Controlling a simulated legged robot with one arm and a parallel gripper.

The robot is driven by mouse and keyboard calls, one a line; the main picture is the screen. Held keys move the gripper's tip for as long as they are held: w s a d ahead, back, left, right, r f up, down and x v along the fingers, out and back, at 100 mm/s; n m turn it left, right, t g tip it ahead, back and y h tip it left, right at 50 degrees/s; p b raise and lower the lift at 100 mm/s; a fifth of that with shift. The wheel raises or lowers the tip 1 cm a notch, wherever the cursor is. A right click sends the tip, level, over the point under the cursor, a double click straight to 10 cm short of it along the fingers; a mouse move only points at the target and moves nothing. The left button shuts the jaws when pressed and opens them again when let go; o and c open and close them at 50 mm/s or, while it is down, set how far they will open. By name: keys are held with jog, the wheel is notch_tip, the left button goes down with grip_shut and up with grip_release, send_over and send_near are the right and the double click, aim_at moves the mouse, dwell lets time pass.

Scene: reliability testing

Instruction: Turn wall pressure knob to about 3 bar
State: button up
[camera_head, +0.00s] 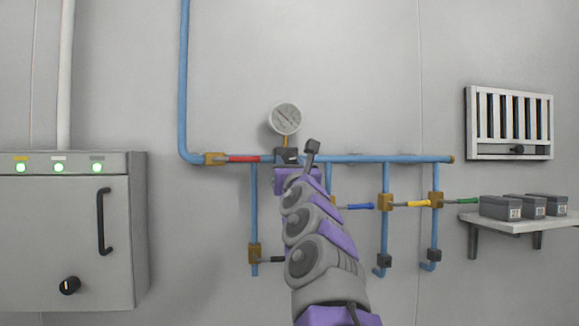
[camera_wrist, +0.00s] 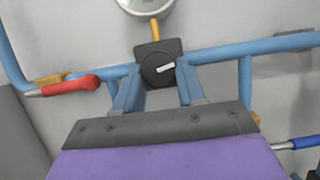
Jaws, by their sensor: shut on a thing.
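The pressure knob (camera_wrist: 160,66) is a dark round dial with a white pointer mark, on a dark square block in the blue wall pipe. The mark points right and slightly up in the wrist view. My gripper (camera_wrist: 158,76) is shut on the knob, with one finger on each side. In the head view, the dark block (camera_head: 287,155) shows just above my arm, which hides most of my gripper. A round white pressure gauge (camera_head: 285,118) stands above it on a brass stem. Its reading is too small to tell; the wrist view cuts off its top.
Blue pipes carry valves with red (camera_head: 243,159), blue (camera_head: 360,206), yellow (camera_head: 411,204) and green (camera_head: 460,201) handles. A grey cabinet (camera_head: 75,235) with lit green lamps is at left. A shelf (camera_head: 510,223) with dark boxes and a wall vent (camera_head: 508,123) are at right.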

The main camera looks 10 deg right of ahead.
jog(key=shift+r+m+h+p, duration=0.1)
jog(key=shift+m+h+p, duration=0.2)
jog(key=shift+m+h, duration=0.15)
jog(key=m+p, duration=0.1)
jog(key=m, duration=0.1)
jog(key=m+h+p, duration=0.1)
jog(key=m+p, duration=0.1)
jog(key=a+m+h+p, duration=0.1)
jog(key=m+p, duration=0.1)
jog(key=shift+r+g+h, duration=0.25)
jog(key=shift+g, duration=0.05)
jog(key=m+h+p, duration=0.1)
jog(key=m+p, duration=0.1)
jog(key=p, duration=0.1)
jog(key=shift+m+g, duration=0.25)
jog(key=shift+g, duration=0.15)
jog(key=shift+d+f+m+h+p, duration=0.1)
jog(key=shift+f+m+h+p, duration=0.1)
jog(key=shift+m+h+p, duration=0.35)
jog(key=shift+m, duration=0.35)
jog(key=shift+f, duration=0.1)
jog(key=o, duration=0.9)
jog(key=shift+s, duration=0.15)
jog(key=shift+o, duration=0.8)
